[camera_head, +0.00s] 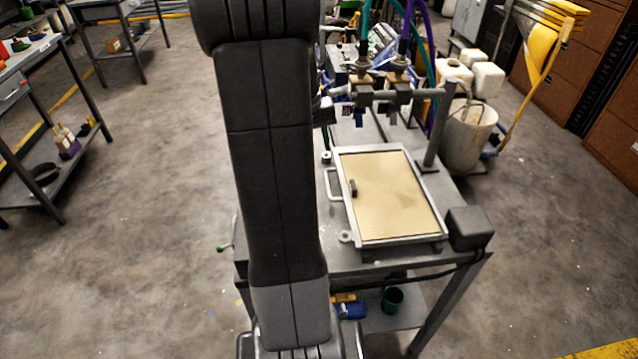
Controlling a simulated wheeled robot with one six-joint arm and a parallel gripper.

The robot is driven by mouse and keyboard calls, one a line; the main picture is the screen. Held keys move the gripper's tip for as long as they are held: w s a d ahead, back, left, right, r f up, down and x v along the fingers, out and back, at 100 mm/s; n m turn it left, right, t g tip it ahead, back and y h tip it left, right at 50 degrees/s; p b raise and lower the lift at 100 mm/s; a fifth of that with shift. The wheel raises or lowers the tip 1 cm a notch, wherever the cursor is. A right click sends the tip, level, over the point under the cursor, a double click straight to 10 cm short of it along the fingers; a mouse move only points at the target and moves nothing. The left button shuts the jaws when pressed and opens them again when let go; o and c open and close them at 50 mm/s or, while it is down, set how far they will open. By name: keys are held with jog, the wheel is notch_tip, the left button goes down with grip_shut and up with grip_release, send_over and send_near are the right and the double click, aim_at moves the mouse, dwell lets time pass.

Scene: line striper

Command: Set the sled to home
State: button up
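The sled (428,192) is a pale grey metal frame around a tan board. It lies flat on the grey striper table (385,258), toward the near end. A light bar handle (333,186) stands off its left side, and a small dark piece sits on the board near that edge. Two striping heads (378,92) with blue tips hang from a crossbar beyond the sled. My black arm rises through the middle of the picture and hides the table's left part. I cannot make out my gripper in this view.
A grey post (436,128) holds the crossbar at the right, and a dark box (469,228) sits at the table's near right corner. Teal and purple hoses rise from the heads. A white bucket (468,135) stands behind right. Floor is open on both sides.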

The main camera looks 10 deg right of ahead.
aim_at(328, 189)
jog(key=d+f, duration=0.1)
jog(key=f, duration=0.8)
jog(key=d+f, duration=0.1)
jog(key=f, duration=0.3)
jog(key=shift+d+f, duration=0.25)
jog(key=shift+d, duration=0.1)
jog(key=shift+c, duration=0.2)
grip_shut()
